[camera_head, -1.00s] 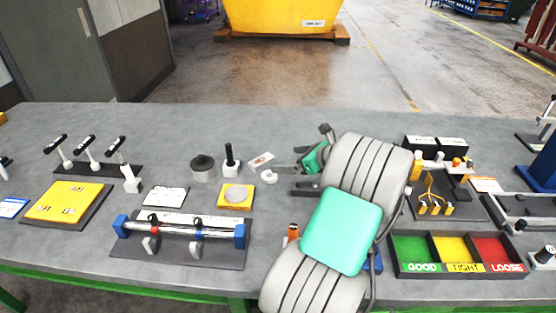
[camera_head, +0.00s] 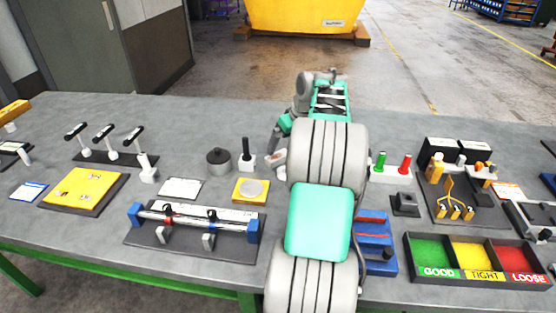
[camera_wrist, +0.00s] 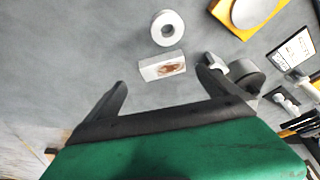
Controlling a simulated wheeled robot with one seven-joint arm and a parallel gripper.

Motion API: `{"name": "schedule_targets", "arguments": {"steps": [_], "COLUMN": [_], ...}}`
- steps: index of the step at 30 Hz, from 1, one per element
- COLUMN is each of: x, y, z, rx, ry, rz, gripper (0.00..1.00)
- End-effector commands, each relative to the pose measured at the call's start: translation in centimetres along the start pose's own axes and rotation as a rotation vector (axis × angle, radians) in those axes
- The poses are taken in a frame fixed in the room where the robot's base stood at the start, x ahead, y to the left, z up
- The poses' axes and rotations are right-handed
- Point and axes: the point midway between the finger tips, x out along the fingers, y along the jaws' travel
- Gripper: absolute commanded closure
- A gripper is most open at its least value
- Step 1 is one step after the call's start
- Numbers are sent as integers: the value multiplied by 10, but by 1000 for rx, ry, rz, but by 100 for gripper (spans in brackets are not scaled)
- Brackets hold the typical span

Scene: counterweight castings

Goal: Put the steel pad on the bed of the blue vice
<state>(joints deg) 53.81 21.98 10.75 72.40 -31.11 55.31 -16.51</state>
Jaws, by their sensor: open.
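A round silver disc (camera_head: 251,189) lies on a yellow plate near the middle of the table. It looks like the steel pad, but I cannot be sure. It also shows at the top of the wrist view (camera_wrist: 250,9). The blue vice (camera_head: 372,240) stands right of my arm, which hides part of it. My gripper (camera_wrist: 162,78) is open, pointing down over the grey table. Nothing is between its fingers.
A rod fixture (camera_head: 195,232) lies in front. A three-colour tray (camera_head: 477,261) and a small dark block (camera_head: 404,204) are to the right.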

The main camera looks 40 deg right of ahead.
Motion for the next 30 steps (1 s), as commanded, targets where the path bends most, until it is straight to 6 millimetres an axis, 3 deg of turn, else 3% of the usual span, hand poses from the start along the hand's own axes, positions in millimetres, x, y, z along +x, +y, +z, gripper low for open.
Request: {"name": "schedule_targets", "arguments": {"steps": [11,18,24,30], "x": [37,76,78,78], "y": [-5,-6,-5,-5], "z": [-5,-8,-8,-7], "rx": [-64,-61,-60,-60], "ry": [-10,-9,-8,-8], "rz": [0,1,3,3], "gripper": [0,0,0,16]}}
